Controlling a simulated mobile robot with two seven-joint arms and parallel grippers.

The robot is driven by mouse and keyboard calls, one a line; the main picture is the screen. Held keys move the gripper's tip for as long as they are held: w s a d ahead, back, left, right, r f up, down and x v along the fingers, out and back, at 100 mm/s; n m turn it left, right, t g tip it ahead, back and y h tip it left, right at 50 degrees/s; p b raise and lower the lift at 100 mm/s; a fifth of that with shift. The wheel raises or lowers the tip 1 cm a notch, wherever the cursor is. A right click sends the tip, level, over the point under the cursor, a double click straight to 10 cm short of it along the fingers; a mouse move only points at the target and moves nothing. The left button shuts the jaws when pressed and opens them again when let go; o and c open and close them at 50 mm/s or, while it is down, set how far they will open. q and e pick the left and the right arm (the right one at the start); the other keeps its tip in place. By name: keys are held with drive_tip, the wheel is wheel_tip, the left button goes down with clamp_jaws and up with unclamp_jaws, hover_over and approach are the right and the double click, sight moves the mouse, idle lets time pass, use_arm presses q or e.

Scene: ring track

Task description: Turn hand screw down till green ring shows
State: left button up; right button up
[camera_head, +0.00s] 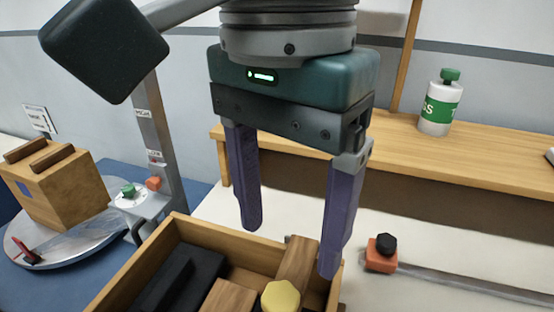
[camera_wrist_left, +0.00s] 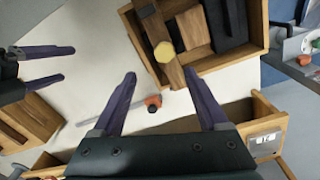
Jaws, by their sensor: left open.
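A black hand knob (camera_head: 387,243) sits on an orange block (camera_head: 381,262) at the left end of a grey rail; I take it for the hand screw. No green ring shows around it. In the left wrist view the orange block (camera_wrist_left: 156,100) and black knob (camera_wrist_left: 152,109) lie in the gap between my left fingers. My left gripper (camera_head: 289,248) is open and empty, pointing down over the right edge of a wooden box, left of the knob and apart from it. My right gripper (camera_wrist_left: 55,65) shows at the left of the wrist view, fingers apart, with nothing visible between them.
The wooden box (camera_head: 203,232) holds dark and wooden blocks and a yellow hexagonal piece (camera_head: 281,297). A turntable (camera_head: 75,245) with a wooden block (camera_head: 60,190) is at left. A wooden shelf (camera_head: 480,145) carries a green-capped bottle (camera_head: 438,108). Clear white surface surrounds the rail (camera_head: 470,285).

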sight(281, 296)
use_arm(q)
drive_tip(key=f, duration=1)
drive_tip(key=shift+w+a+b, duration=0.15)
drive_tip(key=shift+a+b, duration=0.05)
drive_tip(key=shift+b, duration=0.1)
clamp_jaws()
